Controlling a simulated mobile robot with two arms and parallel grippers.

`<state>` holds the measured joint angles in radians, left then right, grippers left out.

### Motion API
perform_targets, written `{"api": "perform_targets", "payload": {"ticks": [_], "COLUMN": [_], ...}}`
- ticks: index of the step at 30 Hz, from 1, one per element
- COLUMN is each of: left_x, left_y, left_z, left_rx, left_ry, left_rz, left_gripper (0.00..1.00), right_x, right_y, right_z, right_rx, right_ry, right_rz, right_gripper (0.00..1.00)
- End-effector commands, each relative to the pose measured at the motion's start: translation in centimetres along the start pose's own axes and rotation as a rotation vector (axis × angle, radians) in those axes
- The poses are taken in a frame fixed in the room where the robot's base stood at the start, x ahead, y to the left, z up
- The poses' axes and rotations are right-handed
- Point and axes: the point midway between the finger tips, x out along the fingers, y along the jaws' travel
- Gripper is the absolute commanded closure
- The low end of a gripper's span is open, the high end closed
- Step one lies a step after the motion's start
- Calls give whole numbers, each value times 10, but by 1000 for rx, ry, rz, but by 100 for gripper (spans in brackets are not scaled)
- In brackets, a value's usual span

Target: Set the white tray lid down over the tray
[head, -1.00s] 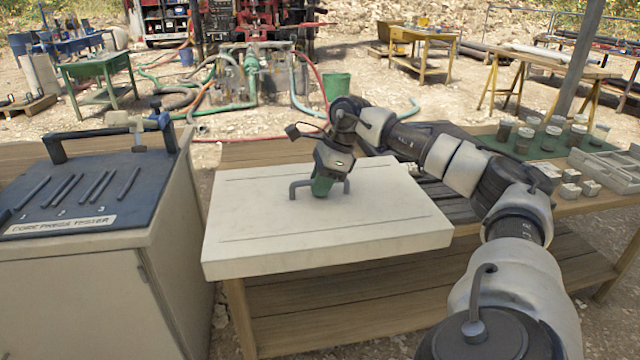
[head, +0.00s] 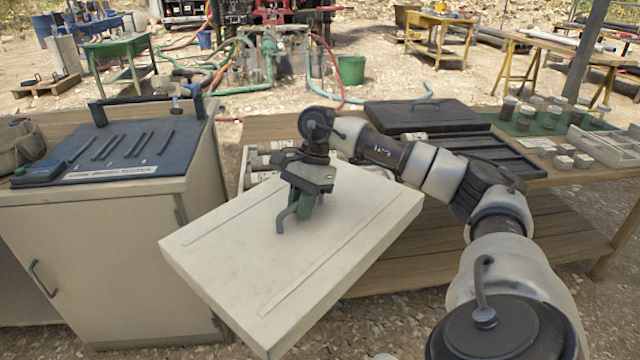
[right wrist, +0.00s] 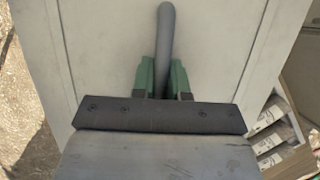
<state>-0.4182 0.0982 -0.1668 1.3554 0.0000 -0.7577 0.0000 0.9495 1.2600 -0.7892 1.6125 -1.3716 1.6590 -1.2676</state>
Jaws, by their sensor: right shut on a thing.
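The white tray lid (head: 235,252) hangs in the air, turned at an angle to the table and reaching out past its front edge. My right gripper (head: 303,202) is shut on the lid's grey bar handle (head: 285,217); in the right wrist view the green fingers (right wrist: 163,82) straddle the handle (right wrist: 166,42) above the lid's face (right wrist: 218,45). The white tray (head: 244,172) is on the table behind the lid, mostly hidden by the lid and my arm. Pale cylindrical pieces show in it. Its corner also shows in the right wrist view (right wrist: 291,159). My left gripper is out of view.
A cabinet with a dark press tester top (head: 125,150) stands close at the left. A black lid (head: 425,116) and a black compartment tray (head: 500,150) lie right of the white tray. Jars (head: 526,118) on a green mat and a grey divided tray (head: 605,148) are farther right.

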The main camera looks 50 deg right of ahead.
Motion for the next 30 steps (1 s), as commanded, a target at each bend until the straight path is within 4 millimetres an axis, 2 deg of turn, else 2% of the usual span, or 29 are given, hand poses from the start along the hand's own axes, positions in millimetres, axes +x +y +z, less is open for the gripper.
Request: {"api": "perform_targets", "payload": {"ticks": [12,18,23,30], "left_x": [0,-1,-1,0], "left_y": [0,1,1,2], "left_z": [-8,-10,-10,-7], "left_rx": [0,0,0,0], "left_ry": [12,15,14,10], "left_rz": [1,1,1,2], "left_gripper": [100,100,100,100], "right_x": [97,134,145,147], "right_y": [2,3,4,4], "right_z": [119,172,189,188], "right_rx": [-918,-1324,-1462,-1472], "right_ry": [-7,0,8,7], "right_rz": [365,525,583,589], "right_gripper": [100,100,100,100]}}
